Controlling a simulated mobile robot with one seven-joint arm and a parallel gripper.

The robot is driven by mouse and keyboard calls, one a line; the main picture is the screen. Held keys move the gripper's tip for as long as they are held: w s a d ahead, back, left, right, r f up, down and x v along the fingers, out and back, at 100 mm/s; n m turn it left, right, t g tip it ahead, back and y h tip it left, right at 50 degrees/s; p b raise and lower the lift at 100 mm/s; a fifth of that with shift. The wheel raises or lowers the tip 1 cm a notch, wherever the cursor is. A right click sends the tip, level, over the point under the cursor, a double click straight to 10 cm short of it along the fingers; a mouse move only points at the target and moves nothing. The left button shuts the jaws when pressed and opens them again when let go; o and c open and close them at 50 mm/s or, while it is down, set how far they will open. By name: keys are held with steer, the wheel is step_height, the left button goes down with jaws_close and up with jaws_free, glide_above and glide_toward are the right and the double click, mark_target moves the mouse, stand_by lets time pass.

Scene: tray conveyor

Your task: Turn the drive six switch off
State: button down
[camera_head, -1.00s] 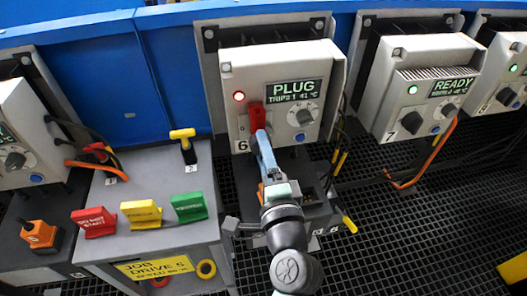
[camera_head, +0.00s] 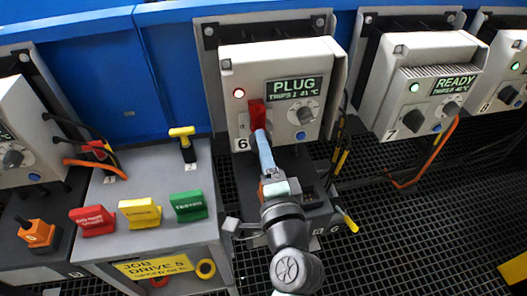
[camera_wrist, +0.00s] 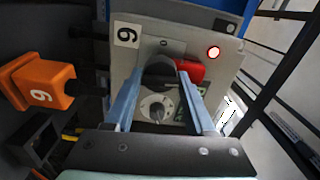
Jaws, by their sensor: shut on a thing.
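The drive six unit (camera_head: 240,65) is a pale box with a "6" label, a screen reading PLUG and a lit red lamp (camera_head: 239,93). Its switch has a red part (camera_head: 257,114) standing upward at the left of the panel. In the wrist view, a dark round knob (camera_wrist: 160,72) lies between my fingers, with the red part (camera_wrist: 192,70) beside it. My gripper (camera_head: 259,134) is at the switch and shut on it; the fingers partly hide the contact. A smaller grey dial (camera_head: 305,116) sits to the right.
Drive seven (camera_head: 420,85) stands to the right, showing READY with a green lamp. A grey cart (camera_head: 150,175) at left carries red, yellow and green tagged blocks and a yellow handle (camera_head: 183,133). An orange block (camera_wrist: 40,83) marked 6 is in the wrist view. Cables hang right of drive six.

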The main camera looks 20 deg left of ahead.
steer(key=n+b, duration=0.3)
steer(key=n, duration=0.1)
steer(key=shift+f, duration=0.2)
steer(key=n+b, duration=0.3)
steer(key=n, duration=0.1)
steer(key=shift+n, duration=0.4)
steer(key=n+b, duration=0.2)
steer(key=n, duration=0.1)
steer(key=shift+n+b, duration=0.3)
steer(key=shift+b, duration=0.1)
steer(key=shift+r+n+b, duration=0.1)
steer(key=shift+n+b, duration=1.3)
steer(key=shift+n, duration=0.8)
steer(key=c, duration=0.5)
jaws_free()
steer(key=shift+r, duration=0.1)
